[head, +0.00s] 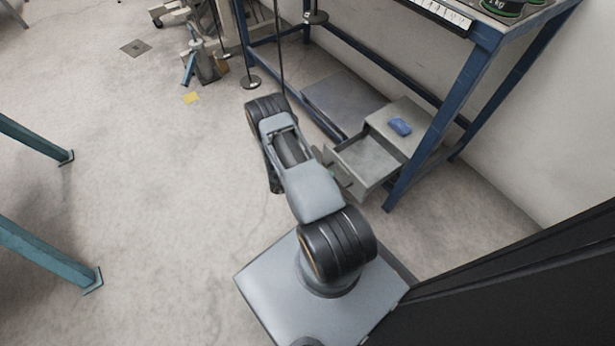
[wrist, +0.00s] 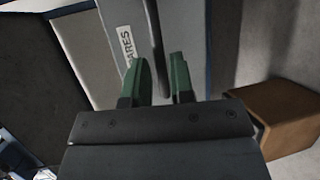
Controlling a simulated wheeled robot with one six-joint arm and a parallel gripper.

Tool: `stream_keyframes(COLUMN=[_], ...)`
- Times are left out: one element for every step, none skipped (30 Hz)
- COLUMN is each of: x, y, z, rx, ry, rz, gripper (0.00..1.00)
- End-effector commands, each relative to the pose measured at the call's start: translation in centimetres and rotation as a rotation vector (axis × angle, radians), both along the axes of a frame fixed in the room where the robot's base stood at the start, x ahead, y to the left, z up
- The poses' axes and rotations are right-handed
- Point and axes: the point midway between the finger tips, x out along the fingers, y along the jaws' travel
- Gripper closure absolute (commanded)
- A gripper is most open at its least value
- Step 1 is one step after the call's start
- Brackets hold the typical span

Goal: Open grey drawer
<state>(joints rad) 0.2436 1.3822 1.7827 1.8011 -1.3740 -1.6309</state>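The grey drawer (head: 372,160) sits partly out of its grey cabinet (head: 411,118) under the blue-framed bench, and its empty-looking inside shows from above. In the wrist view its front (wrist: 185,30) carries a white label ending in "ARES" and a long dark bar handle (wrist: 156,45). My gripper (wrist: 162,80) has two green fingers, spread apart, one on each side of the handle's end. I see a small gap between fingers and handle. In the head view my arm hides most of my gripper beside the drawer front.
A blue object (head: 400,126) lies on the cabinet top. A blue bench leg (head: 440,118) stands close to the drawer's right side. A flat grey panel (head: 340,98) lies behind. A brown box (wrist: 275,115) is at right in the wrist view.

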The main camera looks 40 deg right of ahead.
Motion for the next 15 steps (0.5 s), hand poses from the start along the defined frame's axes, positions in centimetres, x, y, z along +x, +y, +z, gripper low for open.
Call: stream_keyframes(x=[0.6,0.9,1.3,1.6,1.9,2.2,2.5,2.7,3.1,3.3,3.5,3.7,3.9,4.1,4.3], y=[1.0,1.6,2.3,2.9,3.4,4.1,4.6,5.1,5.8,6.2,6.6,7.1,7.5,7.8,8.2], z=[0.5,0.6,0.8,0.9,1.0,1.2,1.3,1.4,1.5,1.6,1.6,1.7,1.8,1.8,1.9], rx=[-0.001,-0.001,-0.001,-0.001,-0.001,-0.001,-0.001,0.000,-0.001,0.000,0.000,0.000,0.000,0.000,0.000], ry=[0.000,0.000,-0.001,-0.001,-0.001,-0.001,0.000,-0.001,0.000,-0.001,-0.001,0.000,0.001,0.000,-0.001], rz=[0.006,0.006,0.006,0.006,0.005,0.004,0.004,0.003,0.004,0.002,0.002,0.001,0.001,0.001,0.000], gripper=[0.78,0.78,0.78,0.78,0.78,0.78,0.78,0.78,0.78,0.78,0.78,0.78,0.78,0.78,0.78])
